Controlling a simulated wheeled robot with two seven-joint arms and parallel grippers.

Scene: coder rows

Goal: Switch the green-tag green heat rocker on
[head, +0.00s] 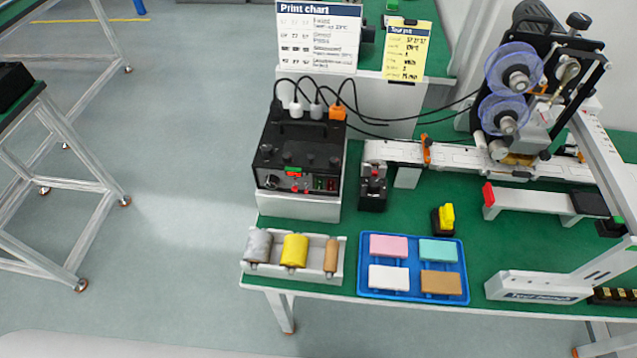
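A black control box (298,152) stands on a white block on the green table, left of the machine. Its front carries several dark knobs, a small green and red patch (293,171), a green rocker (319,184) and a red rocker (332,184) at the lower right. The rockers are too small to tell which way they are tipped. I cannot tell a separate green tag for sure. Neither of my grippers is in view.
A tray of rollers (250,269) and a blue tray (411,295) with coloured blocks lie in front. A small black unit (373,190) stands right of the box. Grey, white and orange plugs with black cables rise behind it.

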